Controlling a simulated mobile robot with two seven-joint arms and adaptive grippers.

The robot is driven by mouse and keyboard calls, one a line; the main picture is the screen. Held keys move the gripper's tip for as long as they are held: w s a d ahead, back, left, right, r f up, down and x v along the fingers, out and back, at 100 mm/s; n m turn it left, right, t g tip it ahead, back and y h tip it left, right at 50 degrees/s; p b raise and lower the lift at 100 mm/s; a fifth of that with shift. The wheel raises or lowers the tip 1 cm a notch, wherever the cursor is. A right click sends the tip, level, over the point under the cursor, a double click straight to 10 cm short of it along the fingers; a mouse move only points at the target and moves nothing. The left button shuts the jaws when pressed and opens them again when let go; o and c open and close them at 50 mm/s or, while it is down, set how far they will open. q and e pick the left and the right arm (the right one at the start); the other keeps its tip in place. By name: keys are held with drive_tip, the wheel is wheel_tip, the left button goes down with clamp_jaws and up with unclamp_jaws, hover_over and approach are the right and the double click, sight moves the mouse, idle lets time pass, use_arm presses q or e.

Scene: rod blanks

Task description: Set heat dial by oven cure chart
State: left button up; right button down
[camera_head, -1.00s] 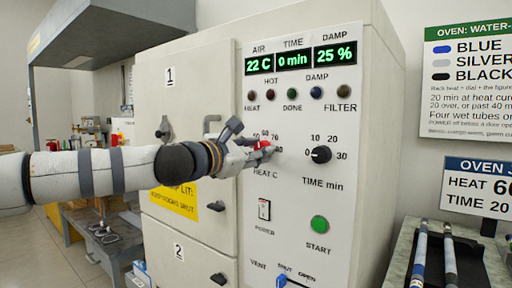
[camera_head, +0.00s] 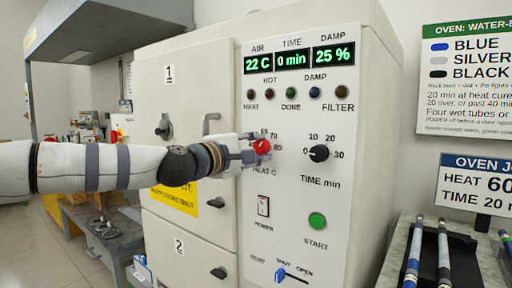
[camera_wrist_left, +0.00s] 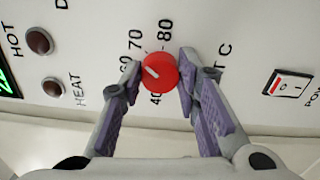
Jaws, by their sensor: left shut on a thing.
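My left gripper (camera_head: 254,147) is shut on the red heat dial (camera_head: 262,146) on the oven's front panel. In the left wrist view the red dial (camera_wrist_left: 159,72) sits between the two fingertips. Its white mark points to the upper left, roughly towards the 60 figure, which a finger partly covers. The time dial (camera_head: 319,153) is black, to the right of the heat dial. The display (camera_head: 293,60) reads 22 C, 0 min, 25 %. The oven chart (camera_head: 467,80) lists blue, silver and black. The job card (camera_head: 478,185) reads HEAT 60, TIME 20. My right gripper is not seen.
The power switch (camera_head: 263,206), green start button (camera_head: 317,221) and blue vent slider (camera_head: 280,274) are below the dials. Oven doors with handles lie left of the panel. Rods (camera_head: 414,253) lie on a rack at the lower right.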

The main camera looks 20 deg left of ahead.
use_arm(q)
drive_tip(key=shift+m, duration=0.5)
idle(0.3)
drive_tip(key=o, duration=1.2)
drive_tip(key=shift+c, duration=0.2)
drive_tip(key=shift+s, duration=0.1)
drive_tip(key=v, duration=1.2)
